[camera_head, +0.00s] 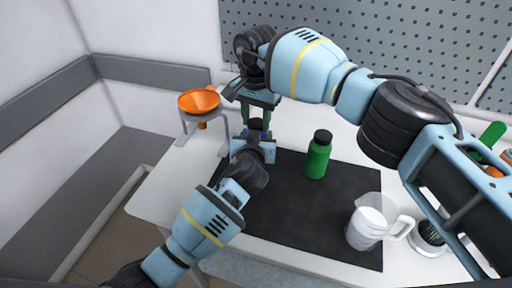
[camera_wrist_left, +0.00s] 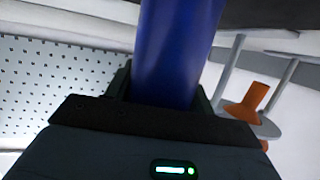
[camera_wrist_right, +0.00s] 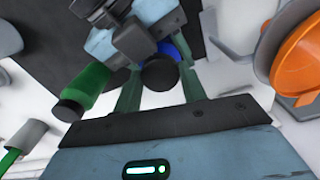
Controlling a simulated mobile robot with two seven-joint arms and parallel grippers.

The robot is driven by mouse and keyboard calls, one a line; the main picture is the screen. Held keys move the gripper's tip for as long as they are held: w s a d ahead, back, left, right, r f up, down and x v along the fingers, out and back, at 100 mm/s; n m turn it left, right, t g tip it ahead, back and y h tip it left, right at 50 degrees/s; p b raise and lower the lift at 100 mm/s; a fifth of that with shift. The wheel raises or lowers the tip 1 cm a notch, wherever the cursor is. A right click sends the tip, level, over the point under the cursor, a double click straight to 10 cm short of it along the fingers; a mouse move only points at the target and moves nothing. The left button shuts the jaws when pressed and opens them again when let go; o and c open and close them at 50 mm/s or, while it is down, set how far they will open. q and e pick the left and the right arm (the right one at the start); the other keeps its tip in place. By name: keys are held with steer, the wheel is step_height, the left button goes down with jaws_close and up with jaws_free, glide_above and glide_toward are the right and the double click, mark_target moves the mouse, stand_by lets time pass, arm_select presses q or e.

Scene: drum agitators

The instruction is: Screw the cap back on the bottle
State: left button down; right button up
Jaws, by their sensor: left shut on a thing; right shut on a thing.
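A blue bottle (camera_wrist_left: 175,50) stands between the fingers of my left gripper (camera_head: 256,137), which is shut on it; it fills the middle of the left wrist view. My right gripper (camera_head: 258,112) points down from above, its fingers on either side of the bottle's black cap (camera_wrist_right: 160,73). The right gripper is shut on this cap. The cap sits at the top of the blue bottle, in line with it; I cannot tell how tightly it is seated. In the head view both grippers hide most of the bottle.
A green bottle (camera_head: 318,158) with a black cap stands on the black mat (camera_head: 290,215). A clear jug (camera_head: 370,224) stands at the mat's front right. An orange funnel (camera_head: 199,101) rests in a grey stand at the left. The mat's front middle is clear.

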steer(key=shift+m, duration=0.7)
steer(key=o, duration=1.1)
steer(key=shift+r, duration=2.25)
steer(key=shift+c, duration=0.3)
